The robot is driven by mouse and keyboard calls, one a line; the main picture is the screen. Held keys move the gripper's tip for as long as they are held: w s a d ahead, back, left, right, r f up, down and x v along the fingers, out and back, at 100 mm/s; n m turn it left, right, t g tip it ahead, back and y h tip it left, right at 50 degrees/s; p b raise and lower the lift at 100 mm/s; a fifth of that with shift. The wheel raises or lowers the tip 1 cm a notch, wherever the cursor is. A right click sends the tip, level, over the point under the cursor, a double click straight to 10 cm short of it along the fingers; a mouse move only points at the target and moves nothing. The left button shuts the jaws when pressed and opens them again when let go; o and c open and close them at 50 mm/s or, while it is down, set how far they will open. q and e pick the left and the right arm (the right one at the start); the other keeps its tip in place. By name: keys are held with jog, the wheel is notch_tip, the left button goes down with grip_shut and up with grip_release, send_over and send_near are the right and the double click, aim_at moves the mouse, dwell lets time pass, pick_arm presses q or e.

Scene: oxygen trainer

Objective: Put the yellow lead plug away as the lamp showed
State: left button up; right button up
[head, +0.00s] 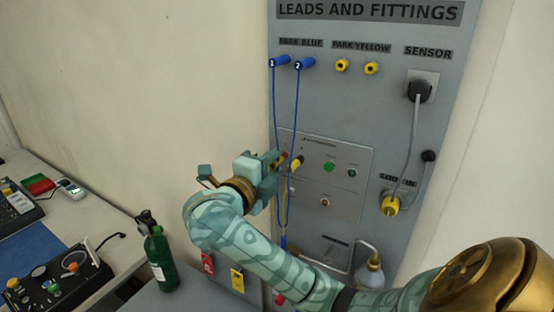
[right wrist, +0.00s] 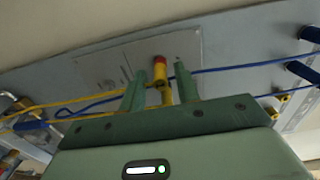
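A yellow plug with a red end (right wrist: 160,70) stands at the panel between my right gripper's two fingers in the right wrist view. My right gripper (right wrist: 160,88) is open, with gaps beside the plug. In the head view the right gripper (head: 277,168) is at the left edge of the lower control plate and hides part of it. A yellow plug (head: 297,163) shows just right of its fingers. Yellow lead runs left from the plugs in the wrist view. The two PARK YELLOW sockets (head: 342,65) (head: 371,68) look empty. My left gripper is out of view.
Blue plugs (head: 280,61) (head: 304,63) sit in PARK BLUE, their leads hanging beside my gripper. The control plate has green buttons or lamps (head: 329,165); I cannot tell if any is lit. A grey sensor lead (head: 414,135) hangs at right. A green bottle (head: 160,258) stands lower left.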

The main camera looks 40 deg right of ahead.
aim_at(272, 166)
grip_shut()
jog(key=shift+a, duration=0.35)
jog(key=shift+p+v, duration=1.1)
jog(key=shift+v, duration=1.1)
jog(key=shift+s, duration=0.1)
